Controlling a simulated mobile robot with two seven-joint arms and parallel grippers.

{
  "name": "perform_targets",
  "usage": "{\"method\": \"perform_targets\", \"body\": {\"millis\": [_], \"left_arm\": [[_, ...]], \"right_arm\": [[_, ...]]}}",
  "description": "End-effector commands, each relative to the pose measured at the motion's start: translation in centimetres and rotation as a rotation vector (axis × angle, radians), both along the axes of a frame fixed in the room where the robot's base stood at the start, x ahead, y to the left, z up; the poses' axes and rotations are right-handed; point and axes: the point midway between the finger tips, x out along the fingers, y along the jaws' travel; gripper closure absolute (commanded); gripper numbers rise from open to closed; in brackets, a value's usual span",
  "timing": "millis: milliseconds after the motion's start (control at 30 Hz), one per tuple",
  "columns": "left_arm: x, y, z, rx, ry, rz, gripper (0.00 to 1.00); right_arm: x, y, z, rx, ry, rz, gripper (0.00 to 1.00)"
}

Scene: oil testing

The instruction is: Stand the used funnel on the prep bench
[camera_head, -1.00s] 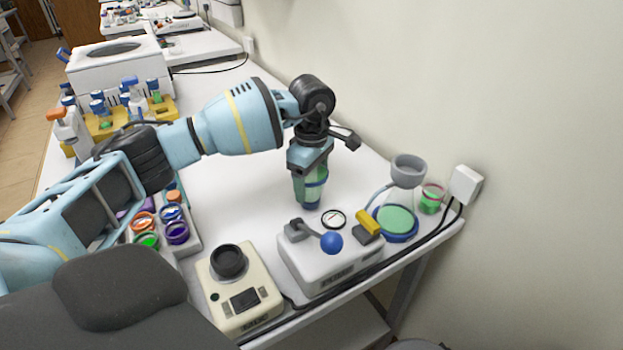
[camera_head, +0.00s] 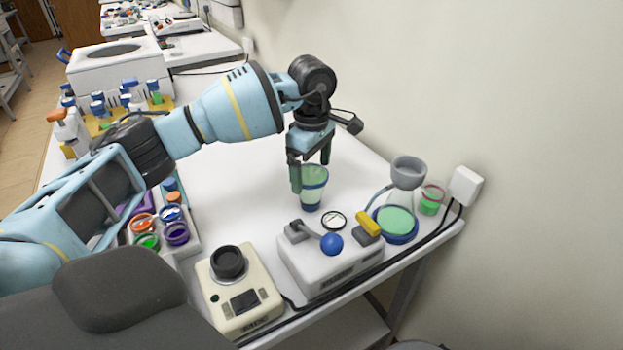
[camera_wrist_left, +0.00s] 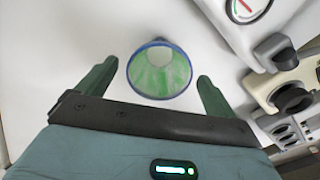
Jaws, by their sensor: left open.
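The used funnel (camera_head: 312,188) is a translucent cup-like piece with green residue and a blue rim and base. It stands upright on the white prep bench (camera_head: 255,205), behind the device with the blue knob. My left gripper (camera_head: 311,174) is above and around its upper part, with its green fingers apart. In the left wrist view the funnel (camera_wrist_left: 159,70) shows from above, between and just beyond the open fingertips (camera_wrist_left: 157,75), with a gap on each side. My right gripper is not in view.
A white device with a blue knob (camera_head: 331,243) and a round gauge (camera_head: 334,220) are in front of the funnel. A beige device (camera_head: 240,290) stands front left. Bare bench lies left of the funnel.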

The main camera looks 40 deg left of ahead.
Motion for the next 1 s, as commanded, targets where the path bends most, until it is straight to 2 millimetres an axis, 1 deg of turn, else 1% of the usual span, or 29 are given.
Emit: {"method": "perform_targets", "body": {"millis": [33,200,300,400,600,867,967,1000], "left_arm": [[0.1,-0.1,1.3,-0.001,-0.004,0.0,0.07],[0.1,-0.1,4.7,-0.001,-0.003,0.0,0.07],[0.1,-0.1,6.2,-0.001,-0.002,0.0,0.07],[0.1,-0.1,7.3,-0.001,-0.001,0.0,0.07],[0.0,0.0,8.3,0.0,0.001,0.0,0.07],[0.0,0.0,8.3,0.0,0.001,0.0,0.07],[0.0,-0.4,8.7,-0.01,-0.007,-0.005,0.07],[0.0,-0.9,9.2,-0.025,-0.016,-0.01,0.07]], "right_arm": [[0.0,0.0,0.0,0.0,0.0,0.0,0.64],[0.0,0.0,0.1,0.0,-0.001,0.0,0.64],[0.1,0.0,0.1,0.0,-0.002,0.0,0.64],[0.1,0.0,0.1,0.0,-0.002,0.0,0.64],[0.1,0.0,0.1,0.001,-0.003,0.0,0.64],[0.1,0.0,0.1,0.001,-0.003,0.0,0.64],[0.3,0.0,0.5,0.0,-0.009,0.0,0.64],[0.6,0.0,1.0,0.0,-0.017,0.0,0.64]]}}
